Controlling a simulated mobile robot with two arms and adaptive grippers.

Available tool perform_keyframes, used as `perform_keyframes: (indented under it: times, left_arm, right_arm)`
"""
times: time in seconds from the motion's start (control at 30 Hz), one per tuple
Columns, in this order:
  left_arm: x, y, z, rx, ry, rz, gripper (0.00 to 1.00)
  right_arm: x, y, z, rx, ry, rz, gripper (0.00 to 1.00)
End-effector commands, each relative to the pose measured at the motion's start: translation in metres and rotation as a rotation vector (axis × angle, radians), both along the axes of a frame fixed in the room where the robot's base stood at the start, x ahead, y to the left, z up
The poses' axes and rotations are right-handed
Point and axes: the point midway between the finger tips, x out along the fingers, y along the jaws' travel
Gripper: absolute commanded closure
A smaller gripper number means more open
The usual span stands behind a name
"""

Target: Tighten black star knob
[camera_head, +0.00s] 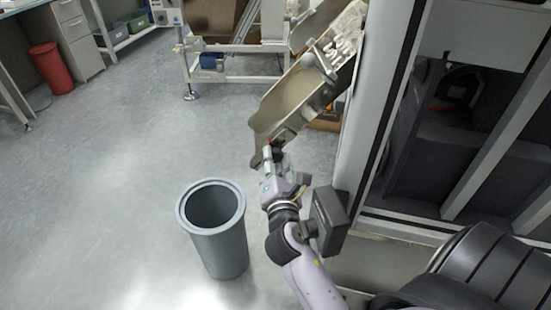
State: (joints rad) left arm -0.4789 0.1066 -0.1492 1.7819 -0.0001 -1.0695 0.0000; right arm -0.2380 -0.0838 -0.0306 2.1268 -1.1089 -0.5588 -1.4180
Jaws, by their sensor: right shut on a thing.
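My right gripper (268,154) reaches up from the lower right to the lower end of a tilted metal chute (285,102). Its fingers are shut at the chute's underside edge, on what appears to be the black star knob. The knob is too small and too covered by the fingers to make out clearly. A small red spot shows at the fingertips. My left gripper is not in view.
A grey open bin (222,245) stands on the floor left of my right arm. A tall machine frame (377,110) is close on the right. A red bin (52,68) and drawer cabinet (78,38) stand far left. The floor between is clear.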

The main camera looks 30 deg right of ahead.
Motion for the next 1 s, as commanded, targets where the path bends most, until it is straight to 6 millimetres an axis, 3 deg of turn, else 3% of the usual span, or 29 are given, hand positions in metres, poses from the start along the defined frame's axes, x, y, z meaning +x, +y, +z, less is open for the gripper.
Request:
perform_keyframes:
  times: [0.4, 0.9, 0.93, 1.0]
  left_arm:
    - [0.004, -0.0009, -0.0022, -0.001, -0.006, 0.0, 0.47]
    - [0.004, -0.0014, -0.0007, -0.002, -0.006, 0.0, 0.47]
    - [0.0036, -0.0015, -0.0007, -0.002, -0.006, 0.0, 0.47]
    - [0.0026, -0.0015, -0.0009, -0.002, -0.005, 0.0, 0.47]
  right_arm:
    - [-0.0001, 0.0, -0.0004, 0.167, -0.087, -0.001, 0.96]
    - [0.0, 0.0002, -0.0006, 0.187, -0.097, 0.0, 0.96]
    - [0.0, 0.0002, -0.0006, 0.187, -0.097, 0.0, 0.67]
    - [0.0, 0.0002, -0.0006, 0.186, -0.097, 0.0, 0.63]
